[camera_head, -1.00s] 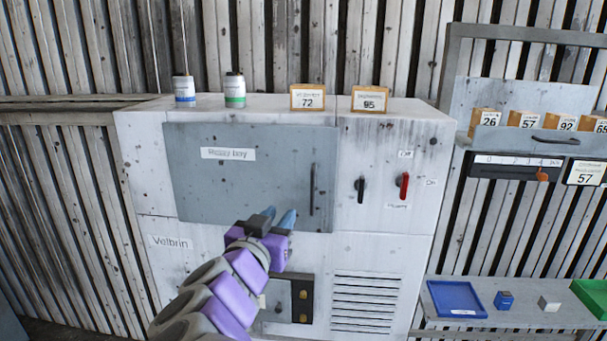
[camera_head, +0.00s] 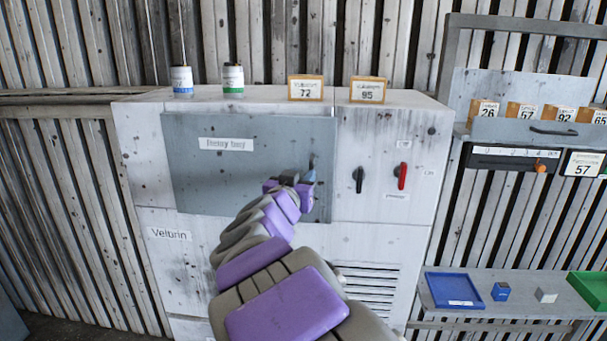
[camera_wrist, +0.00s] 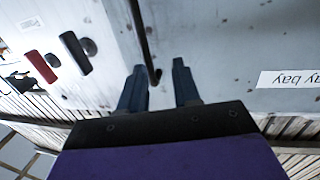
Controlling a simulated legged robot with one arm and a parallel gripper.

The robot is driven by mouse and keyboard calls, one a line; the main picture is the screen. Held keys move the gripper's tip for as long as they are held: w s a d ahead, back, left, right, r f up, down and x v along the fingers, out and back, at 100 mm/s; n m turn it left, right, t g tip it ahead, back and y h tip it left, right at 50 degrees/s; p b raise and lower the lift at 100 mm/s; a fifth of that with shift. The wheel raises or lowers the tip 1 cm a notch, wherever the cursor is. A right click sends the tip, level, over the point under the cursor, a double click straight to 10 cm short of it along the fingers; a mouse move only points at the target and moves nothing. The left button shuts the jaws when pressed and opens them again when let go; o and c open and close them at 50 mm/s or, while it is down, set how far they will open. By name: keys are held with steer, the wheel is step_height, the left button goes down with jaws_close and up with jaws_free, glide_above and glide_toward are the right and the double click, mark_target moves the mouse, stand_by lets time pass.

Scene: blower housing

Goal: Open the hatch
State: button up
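The hatch (camera_head: 215,180) is a grey speckled panel on the front of a white cabinet, with a label reading like "bay". It looks closed and flush with the cabinet front. Its dark vertical handle is near its right edge, mostly hidden behind my gripper (camera_head: 309,175) in the head view. In the wrist view the handle (camera_wrist: 145,45) is a thin dark bar, its end lying between the two spread blue fingers of my gripper (camera_wrist: 158,85). The fingers are apart, with a visible gap on the right side of the bar. I cannot tell whether they touch it.
Right of the hatch are a black switch (camera_head: 359,179) and a red switch (camera_head: 402,176). Two jars and two numbered blocks stand on the cabinet top (camera_head: 265,96). A shelf at right holds a blue tray (camera_head: 431,290), small cubes and a green tray (camera_head: 590,286).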

mark_target(319, 166)
steer(key=w+d, duration=0.2)
steer(key=w, duration=0.1)
steer(key=shift+w+d, duration=0.2)
steer(key=shift+d, duration=0.2)
steer(key=shift+d+r, duration=0.1)
steer(key=shift+r, duration=0.05)
steer(key=shift+a, duration=0.7)
steer(key=shift+c, duration=0.7)
steer(key=shift+s+d, duration=0.1)
steer(key=shift+d, duration=0.15)
jaws_close()
